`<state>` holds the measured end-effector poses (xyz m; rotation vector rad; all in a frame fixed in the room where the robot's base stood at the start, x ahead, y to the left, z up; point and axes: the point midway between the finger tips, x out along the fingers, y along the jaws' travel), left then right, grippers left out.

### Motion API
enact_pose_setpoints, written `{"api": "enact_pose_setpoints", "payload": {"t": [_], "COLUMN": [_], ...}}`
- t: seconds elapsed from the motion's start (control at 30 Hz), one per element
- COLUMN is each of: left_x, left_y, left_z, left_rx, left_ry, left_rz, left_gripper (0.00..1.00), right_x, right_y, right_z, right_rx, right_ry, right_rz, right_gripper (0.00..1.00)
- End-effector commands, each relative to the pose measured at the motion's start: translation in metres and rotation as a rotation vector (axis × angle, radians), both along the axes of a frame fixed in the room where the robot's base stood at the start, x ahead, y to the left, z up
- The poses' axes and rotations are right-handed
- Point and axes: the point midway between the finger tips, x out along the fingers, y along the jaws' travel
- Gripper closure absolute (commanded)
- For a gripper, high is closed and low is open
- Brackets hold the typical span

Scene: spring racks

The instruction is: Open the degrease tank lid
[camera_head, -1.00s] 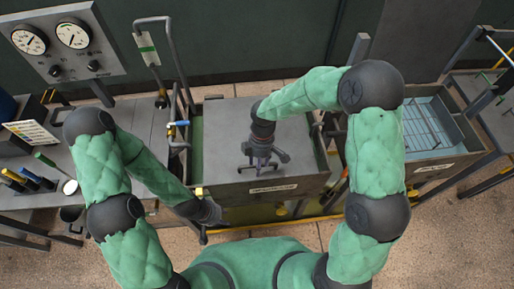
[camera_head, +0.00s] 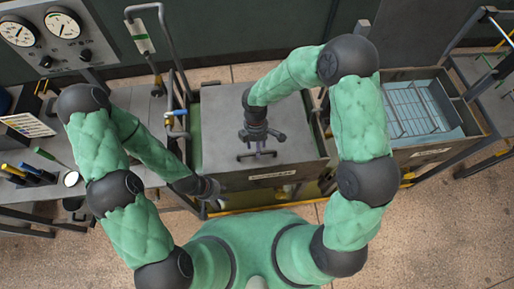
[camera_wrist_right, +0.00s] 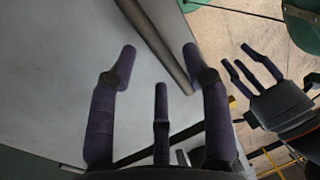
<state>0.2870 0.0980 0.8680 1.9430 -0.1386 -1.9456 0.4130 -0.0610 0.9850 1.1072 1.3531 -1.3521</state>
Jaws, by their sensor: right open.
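The tank lid (camera_head: 225,110) is a flat grey plate lying shut on the middle tank; the label on the tank's front (camera_head: 272,174) is too small to read. A dark bar handle (camera_head: 257,155) lies near the lid's front edge. It shows as a dark bar in the right wrist view (camera_wrist_right: 155,40). My right gripper (camera_head: 262,138) is over the lid just behind the handle. In the right wrist view its fingers (camera_wrist_right: 160,65) are spread and empty, apart from the bar. My left gripper (camera_head: 213,197) is low at the tank's front left corner, its fingers (camera_wrist_right: 238,60) spread and empty.
An open tank (camera_head: 440,150) with pale liquid and a wire rack stands to the right. A bench (camera_head: 110,110) with tools is at the left, below a gauge panel (camera_head: 50,30). A bent pipe rail (camera_head: 165,45) rises behind the lid's left side. A yellow bar (camera_head: 265,208) runs along the tank's front.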

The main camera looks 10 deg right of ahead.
Motion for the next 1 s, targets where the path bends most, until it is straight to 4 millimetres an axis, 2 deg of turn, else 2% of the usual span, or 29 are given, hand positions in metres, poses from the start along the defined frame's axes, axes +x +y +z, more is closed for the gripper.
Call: {"api": "enact_pose_setpoints", "payload": {"t": [0.2, 0.47, 0.5, 0.6, 0.67, 1.0], "left_x": [0.0000, 0.0000, 0.0000, 0.0000, 0.0001, 0.0000], "left_y": [0.0000, 0.0000, 0.0000, 0.0000, 0.0000, 0.0000], "left_z": [-0.0009, -0.0008, -0.0008, -0.0009, -0.0009, 0.0039], "left_rx": [0.000, 0.000, 0.000, 0.000, 0.000, 0.000], "left_ry": [0.000, 0.000, 0.000, 0.000, 0.000, 0.000], "left_rz": [0.000, 0.000, 0.000, 0.000, 0.000, 0.000], "left_gripper": [0.60, 0.60, 0.60, 0.60, 0.60, 0.60], "right_x": [-0.0028, -0.0029, -0.0029, -0.0029, -0.0029, -0.0019], "right_y": [-0.0002, -0.0001, -0.0001, -0.0001, -0.0001, -0.0001], "right_z": [-0.0137, -0.0146, -0.0145, -0.0144, -0.0144, -0.0095], "right_rx": [0.000, 0.001, 0.001, 0.001, 0.001, 0.001], "right_ry": [0.000, -0.001, -0.001, -0.001, -0.001, 0.008], "right_rz": [0.000, 0.000, 0.000, 0.000, 0.000, 0.000], "right_gripper": [0.51, 0.51, 0.57, 0.85, 1.00, 1.00]}}
